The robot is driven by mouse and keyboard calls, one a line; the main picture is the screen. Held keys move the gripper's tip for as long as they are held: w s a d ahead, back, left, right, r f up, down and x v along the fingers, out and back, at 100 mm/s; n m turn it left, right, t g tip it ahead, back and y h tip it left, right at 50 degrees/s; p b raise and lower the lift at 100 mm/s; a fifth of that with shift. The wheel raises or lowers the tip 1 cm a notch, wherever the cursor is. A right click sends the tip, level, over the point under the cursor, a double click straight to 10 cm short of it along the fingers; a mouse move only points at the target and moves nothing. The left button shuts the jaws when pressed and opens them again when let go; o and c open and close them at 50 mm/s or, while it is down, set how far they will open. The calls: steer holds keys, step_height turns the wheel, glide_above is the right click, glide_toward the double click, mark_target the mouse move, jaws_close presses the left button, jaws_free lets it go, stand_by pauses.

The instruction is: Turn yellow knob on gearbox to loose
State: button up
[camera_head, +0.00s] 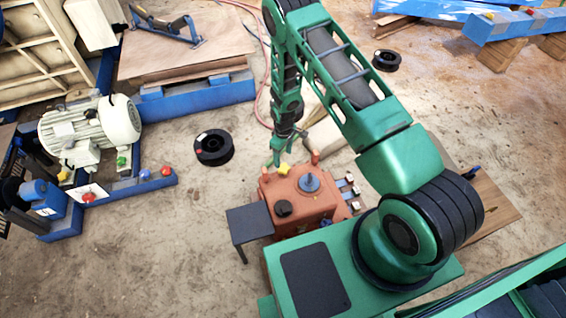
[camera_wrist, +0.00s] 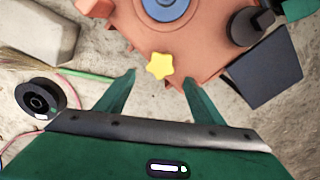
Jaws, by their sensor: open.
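In the wrist view the yellow knob (camera_wrist: 160,66) lies a little beyond and between my two open fingertips, with clear gaps on both sides. My gripper (camera_wrist: 159,78) is open and empty. In the head view my green gripper (camera_head: 275,157) points down beside the knob. The orange gearbox (camera_wrist: 190,45) fills the upper middle of the wrist view. Whether the fingers are level with the knob cannot be told.
The gearbox top also bears a blue round cap (camera_head: 310,182) and a black knob (camera_head: 283,208). A dark small table (camera_head: 250,222) stands at its left. A black spool (camera_head: 213,147) lies on the floor. A motor (camera_head: 90,128) stands further left.

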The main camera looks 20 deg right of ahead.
steer(key=shift+r, duration=1.6)
steer(key=s+d+r+m, duration=0.25)
steer(key=d+r, duration=0.25)
steer(key=r, duration=0.6)
steer(key=s+d+r+m, duration=0.25)
steer(key=d+r, duration=0.25)
steer(key=r, duration=0.6)
steer(key=s+d+r+m, duration=0.1)
steer(key=s+d+r, duration=0.3)
steer(key=r, duration=0.7)
steer(key=s+d+r+m, duration=0.4)
steer(key=s+r, duration=0.7)
steer(key=s, duration=0.2)
steer(key=s+r+m, duration=0.4)
steer(key=s, duration=1.2)
steer(key=shift+s+a+r, duration=0.15)
steer(key=shift+s+a, duration=0.05)
steer(key=shift+a, duration=0.1)
